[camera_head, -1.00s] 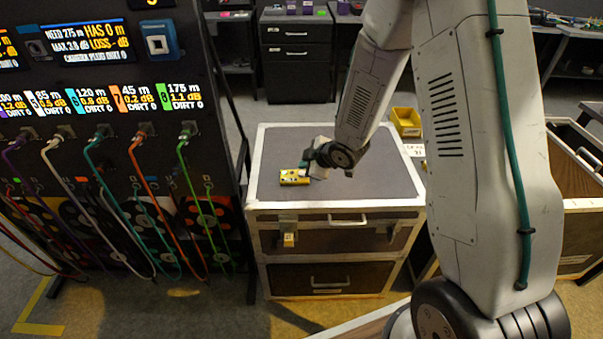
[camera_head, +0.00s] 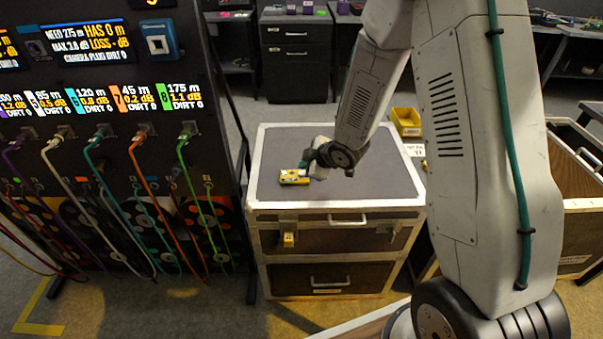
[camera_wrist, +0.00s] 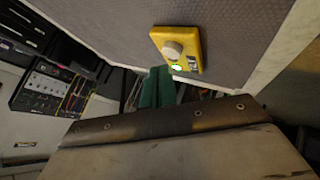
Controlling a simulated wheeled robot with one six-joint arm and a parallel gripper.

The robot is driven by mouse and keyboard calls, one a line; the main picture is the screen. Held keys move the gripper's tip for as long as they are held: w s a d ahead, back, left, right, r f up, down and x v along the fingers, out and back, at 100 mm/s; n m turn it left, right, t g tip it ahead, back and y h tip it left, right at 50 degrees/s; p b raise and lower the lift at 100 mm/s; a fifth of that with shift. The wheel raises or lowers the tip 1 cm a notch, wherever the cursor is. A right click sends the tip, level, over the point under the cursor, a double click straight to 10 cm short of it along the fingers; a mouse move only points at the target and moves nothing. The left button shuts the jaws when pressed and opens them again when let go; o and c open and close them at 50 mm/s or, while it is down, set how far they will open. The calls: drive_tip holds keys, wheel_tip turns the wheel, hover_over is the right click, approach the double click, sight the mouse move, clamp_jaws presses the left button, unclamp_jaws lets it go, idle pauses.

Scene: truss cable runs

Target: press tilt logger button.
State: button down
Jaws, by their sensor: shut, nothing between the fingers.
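The tilt logger is a small yellow box (camera_head: 289,178) on the grey top of a case. In the wrist view the yellow logger (camera_wrist: 204,45) has a pale round button (camera_wrist: 172,50), a lit green spot and a small dark display. My gripper (camera_head: 304,160) is just behind and above the logger in the head view, pointing down toward the case top. In the wrist view its green fingers (camera_wrist: 158,76) are together with nothing between them, beside the logger's lower left corner. I cannot tell whether the fingertips touch it.
The metal-edged case (camera_head: 390,180) is clear around the logger. A rack (camera_head: 150,60) with coloured cables and lit displays stands at the left. A yellow bin (camera_head: 406,122) is behind the case, and an open wooden crate (camera_head: 578,170) is at the right.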

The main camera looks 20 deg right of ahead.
drive_tip(key=shift+f, duration=0.15)
idle(0.5)
drive_tip(key=shift+f, duration=0.3)
drive_tip(key=shift+f, duration=0.45)
idle(0.6)
drive_tip(key=shift+r, duration=0.9)
drive_tip(key=shift+r, duration=2.5)
